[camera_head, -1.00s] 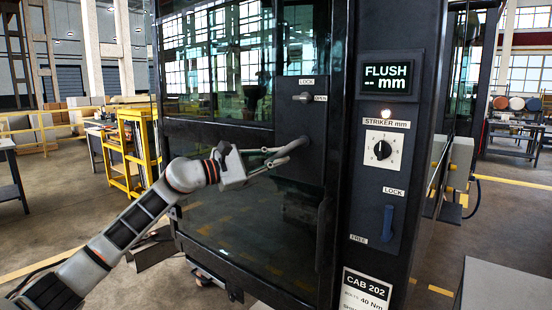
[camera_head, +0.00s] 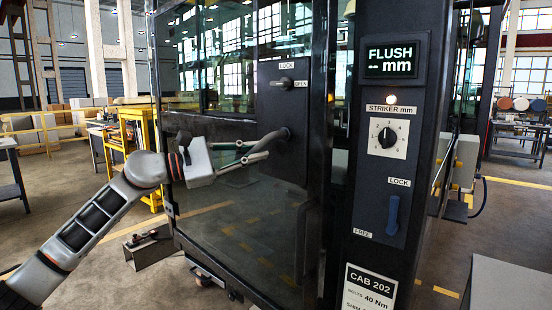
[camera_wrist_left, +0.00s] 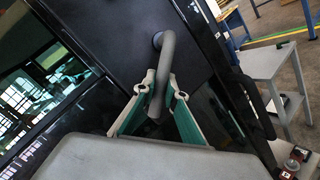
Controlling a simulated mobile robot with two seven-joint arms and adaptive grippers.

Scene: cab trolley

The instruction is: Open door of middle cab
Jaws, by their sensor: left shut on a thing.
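The door of CAB 202 is a dark frame with large glass panes (camera_head: 240,220). It stands ajar, with a gap between its right edge and the dark post. Its curved grey handle (camera_head: 283,134) sticks out from a black plate; the handle also shows in the left wrist view (camera_wrist_left: 166,62). My left gripper (camera_head: 256,149) is shut on the handle's free end, with one finger on each side in the left wrist view (camera_wrist_left: 158,90). My right gripper is not in view.
The post (camera_head: 345,215) carries a FLUSH display (camera_head: 390,62), a striker dial (camera_head: 387,137) and an upright blue lever (camera_head: 392,213) under LOCK. A yellow rack (camera_head: 142,150) stands behind the door at left. A grey table (camera_head: 505,280) is at front right.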

